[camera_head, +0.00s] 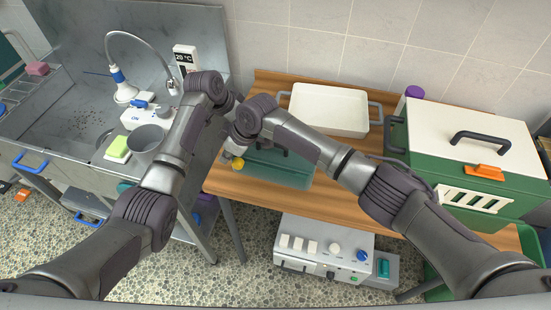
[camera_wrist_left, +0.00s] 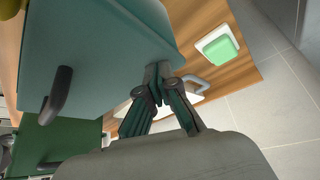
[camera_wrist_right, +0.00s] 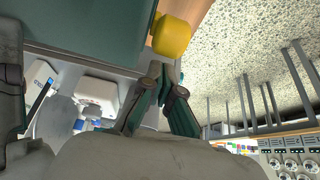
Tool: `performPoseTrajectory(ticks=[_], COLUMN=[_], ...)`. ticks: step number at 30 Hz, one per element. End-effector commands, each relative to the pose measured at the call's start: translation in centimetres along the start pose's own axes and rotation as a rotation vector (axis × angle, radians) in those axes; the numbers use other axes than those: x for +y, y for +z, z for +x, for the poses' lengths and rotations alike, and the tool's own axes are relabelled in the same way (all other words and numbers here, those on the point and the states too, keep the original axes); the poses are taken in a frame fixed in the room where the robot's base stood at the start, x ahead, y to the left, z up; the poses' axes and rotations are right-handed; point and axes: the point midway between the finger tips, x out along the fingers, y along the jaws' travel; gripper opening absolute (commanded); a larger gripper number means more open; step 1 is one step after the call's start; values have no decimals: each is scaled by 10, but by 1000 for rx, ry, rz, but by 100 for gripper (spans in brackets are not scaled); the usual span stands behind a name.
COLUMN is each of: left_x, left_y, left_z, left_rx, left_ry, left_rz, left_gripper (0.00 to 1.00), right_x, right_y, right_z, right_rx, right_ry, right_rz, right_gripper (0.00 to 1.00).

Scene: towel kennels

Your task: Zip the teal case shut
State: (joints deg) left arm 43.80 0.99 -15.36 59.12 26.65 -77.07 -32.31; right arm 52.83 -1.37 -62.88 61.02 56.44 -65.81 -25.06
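The teal case (camera_head: 280,170) lies on the wooden bench, with a dark handle (camera_wrist_left: 58,95) on it. My arms hide part of it. A yellow block (camera_head: 238,163) sits at its left end; it also shows in the right wrist view (camera_wrist_right: 172,36). My right gripper (camera_wrist_right: 167,74) is beside the yellow block at the case's edge. Its fingertips are close together, but what is between them is unclear. My left gripper (camera_wrist_left: 158,72) has its fingertips together at an edge of the case. Whether it pinches anything is hidden. The zip line is not clear.
A white tray (camera_head: 330,110) with handles stands behind the case. A green and white kennel box (camera_head: 470,140) is at right. A white control unit (camera_head: 325,248) is below the bench.

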Motion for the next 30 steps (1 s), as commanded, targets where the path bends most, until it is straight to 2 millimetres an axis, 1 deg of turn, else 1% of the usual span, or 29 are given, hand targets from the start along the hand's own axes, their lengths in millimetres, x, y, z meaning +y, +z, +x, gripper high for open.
performPoseTrajectory(ticks=[12,30], left_x=[1,1], left_y=[2,3], left_z=[2,2], left_rx=[-5,-7], left_ry=[3,3], left_rz=[-1,-1], left_gripper=[0,0], right_x=[0,-1], right_y=[2,34], right_z=[1,-16], right_rx=[0,0], right_ry=[0,0], right_rz=[0,0], right_gripper=[0,0])
